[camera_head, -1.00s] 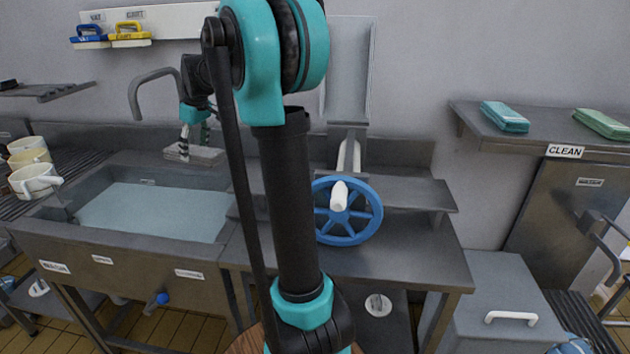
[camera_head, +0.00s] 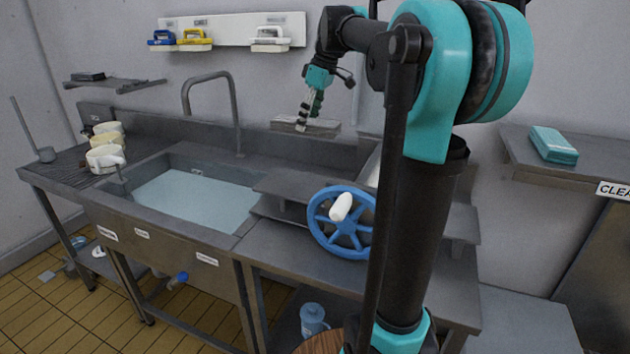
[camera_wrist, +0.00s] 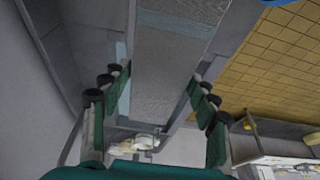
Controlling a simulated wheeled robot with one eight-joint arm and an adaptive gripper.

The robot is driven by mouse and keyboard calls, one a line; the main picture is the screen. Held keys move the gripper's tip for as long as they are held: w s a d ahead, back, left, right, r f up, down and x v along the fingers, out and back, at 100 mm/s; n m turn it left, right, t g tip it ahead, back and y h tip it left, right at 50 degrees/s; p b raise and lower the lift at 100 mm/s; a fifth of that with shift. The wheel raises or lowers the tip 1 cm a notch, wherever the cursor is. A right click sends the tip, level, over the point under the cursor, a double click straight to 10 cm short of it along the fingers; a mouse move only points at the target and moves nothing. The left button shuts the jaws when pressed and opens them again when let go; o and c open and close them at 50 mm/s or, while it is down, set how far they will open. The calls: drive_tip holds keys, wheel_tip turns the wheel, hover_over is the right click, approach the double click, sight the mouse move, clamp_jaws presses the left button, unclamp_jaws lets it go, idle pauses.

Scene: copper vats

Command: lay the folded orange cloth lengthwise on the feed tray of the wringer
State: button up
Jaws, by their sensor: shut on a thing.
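My gripper (camera_head: 308,108) is shut on a flat, folded slab of cloth (camera_head: 300,127), held up level with the wall behind the counter. The cloth looks grey-brown here, not clearly orange. In the wrist view the textured grey cloth (camera_wrist: 170,70) lies between the fingers of my gripper (camera_wrist: 160,95), with its long side running away from the wrist. The wringer's blue wheel (camera_head: 345,229) with a white handle stands on the counter, right of and below the cloth. A grey tray (camera_head: 290,188) sits left of the wheel and another (camera_head: 462,222) right of it. My arm hides the rollers.
The sink (camera_head: 120,203) with bluish water lies left of the wringer; a tall tap (camera_head: 238,115) rises behind it. Mugs (camera_head: 105,155) stand at far left. A teal folded cloth (camera_head: 553,146) lies on the right shelf (camera_head: 530,170). A blue jug (camera_head: 312,318) stands below the counter.

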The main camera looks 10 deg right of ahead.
wheel_tip(320, 180, down, 18)
drive_tip(key=shift+r, duration=0.1)
idle(0.4)
drive_tip(key=o, duration=1.3)
drive_tip(key=v, duration=1.2)
